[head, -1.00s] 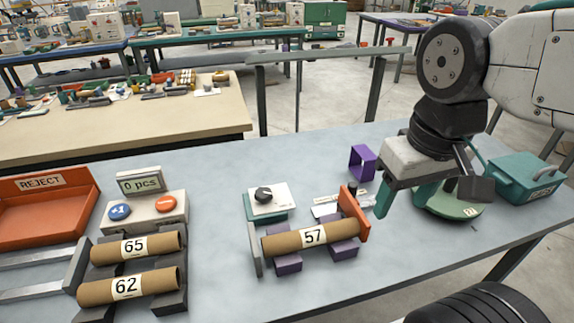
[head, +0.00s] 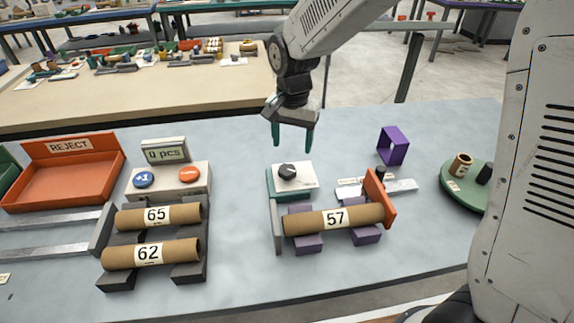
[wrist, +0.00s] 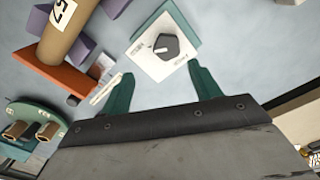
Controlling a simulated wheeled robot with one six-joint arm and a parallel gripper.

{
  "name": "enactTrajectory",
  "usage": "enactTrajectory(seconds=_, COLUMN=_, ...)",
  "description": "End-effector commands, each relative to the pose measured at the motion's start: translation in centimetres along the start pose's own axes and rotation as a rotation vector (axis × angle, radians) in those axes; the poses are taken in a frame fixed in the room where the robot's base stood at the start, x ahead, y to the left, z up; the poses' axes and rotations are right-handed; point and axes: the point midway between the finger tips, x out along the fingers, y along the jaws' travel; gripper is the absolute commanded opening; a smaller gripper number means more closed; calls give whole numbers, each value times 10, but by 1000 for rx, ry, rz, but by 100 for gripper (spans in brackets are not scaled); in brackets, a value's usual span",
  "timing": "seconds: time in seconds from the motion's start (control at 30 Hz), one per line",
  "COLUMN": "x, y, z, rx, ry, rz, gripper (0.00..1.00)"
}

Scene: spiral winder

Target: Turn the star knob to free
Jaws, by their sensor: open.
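The star knob (head: 288,171) is a dark knob on a white plate (head: 308,180) atop a small teal block, behind the tube marked 57. In the wrist view the knob (wrist: 166,46) sits on its white plate, with printed labels too small to read surely. My gripper (head: 292,142) is open and empty, pointing down above and slightly behind the knob. In the wrist view its two teal fingertips (wrist: 160,78) are spread, with the knob just beyond the gap between them. The fingers are apart from the knob.
A cardboard tube 57 (head: 310,220) lies on purple supports in front of the knob, beside an orange end plate (head: 379,200). A purple frame (head: 393,146) and a green turntable (head: 460,196) are to the right. The counter box (head: 170,180) and orange reject tray (head: 68,170) are left.

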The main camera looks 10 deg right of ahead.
Motion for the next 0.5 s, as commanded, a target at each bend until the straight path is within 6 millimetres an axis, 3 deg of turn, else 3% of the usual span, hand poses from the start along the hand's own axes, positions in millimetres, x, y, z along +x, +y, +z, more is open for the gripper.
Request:
enactTrajectory(seconds=0.13, x=16, y=-13, z=-2, rx=20, ry=-3, rz=4, gripper=62)
enactTrajectory(seconds=0.5, x=69, y=-13, z=-2, rx=23, ry=-5, rz=6, gripper=62)
